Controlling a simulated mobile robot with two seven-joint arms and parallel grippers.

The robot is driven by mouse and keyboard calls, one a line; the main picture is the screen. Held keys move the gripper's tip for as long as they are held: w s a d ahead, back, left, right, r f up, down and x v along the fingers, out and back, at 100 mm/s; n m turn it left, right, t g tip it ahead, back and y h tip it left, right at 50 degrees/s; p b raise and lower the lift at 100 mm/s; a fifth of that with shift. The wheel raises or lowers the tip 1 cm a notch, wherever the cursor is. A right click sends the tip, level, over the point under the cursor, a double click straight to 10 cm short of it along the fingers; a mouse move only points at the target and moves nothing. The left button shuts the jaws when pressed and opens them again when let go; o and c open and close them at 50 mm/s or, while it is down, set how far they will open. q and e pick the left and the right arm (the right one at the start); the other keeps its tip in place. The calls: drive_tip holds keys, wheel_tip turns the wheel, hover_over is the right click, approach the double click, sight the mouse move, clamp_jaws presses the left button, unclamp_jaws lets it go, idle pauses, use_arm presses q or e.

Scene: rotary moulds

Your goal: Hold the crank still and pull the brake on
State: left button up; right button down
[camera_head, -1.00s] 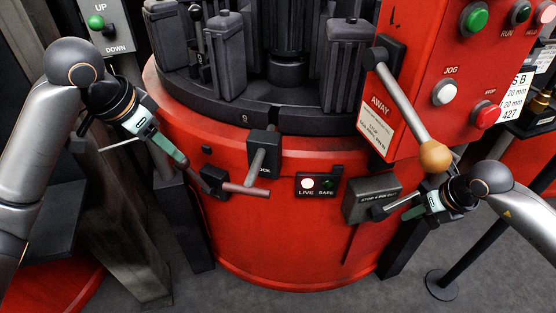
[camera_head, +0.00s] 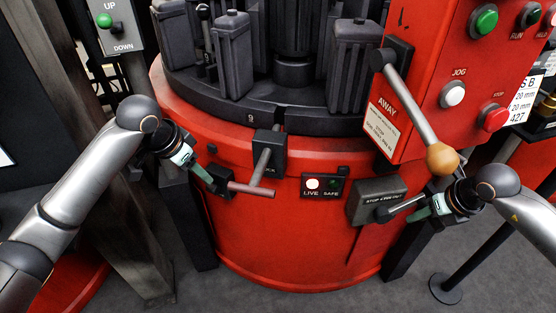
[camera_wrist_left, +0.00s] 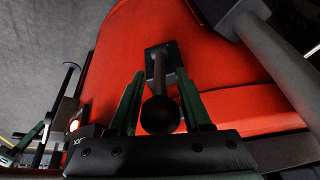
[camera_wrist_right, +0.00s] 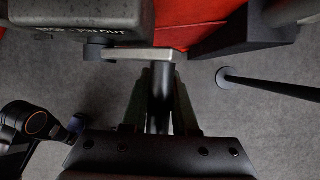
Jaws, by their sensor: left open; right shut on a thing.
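The crank (camera_head: 402,207) is a metal arm with a dark handle on the grey box marked STOP and PIN OUT, low on the red drum's right side. My right gripper (camera_head: 420,212) is shut on that handle (camera_wrist_right: 162,90). A short lever, seemingly the brake, stands on a black mount (camera_wrist_left: 160,52) on the drum's left front. Its dark round knob (camera_wrist_left: 160,115) sits between the spread fingers of my left gripper (camera_head: 208,182), which is open with a finger on either side. In the head view that gripper mostly hides this lever.
Just right of my left gripper is the lock box (camera_head: 268,142), with a rod and a reddish bar (camera_head: 252,189). The LIVE and SAFE lamp panel (camera_head: 325,187) shows a lit LIVE lamp. A wooden-knobbed lever (camera_head: 442,159) hangs above my right gripper. A floor post (camera_head: 470,265) stands at right.

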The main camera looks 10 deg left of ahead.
use_arm(q)
clamp_jaws()
idle(0.3)
idle(1.1)
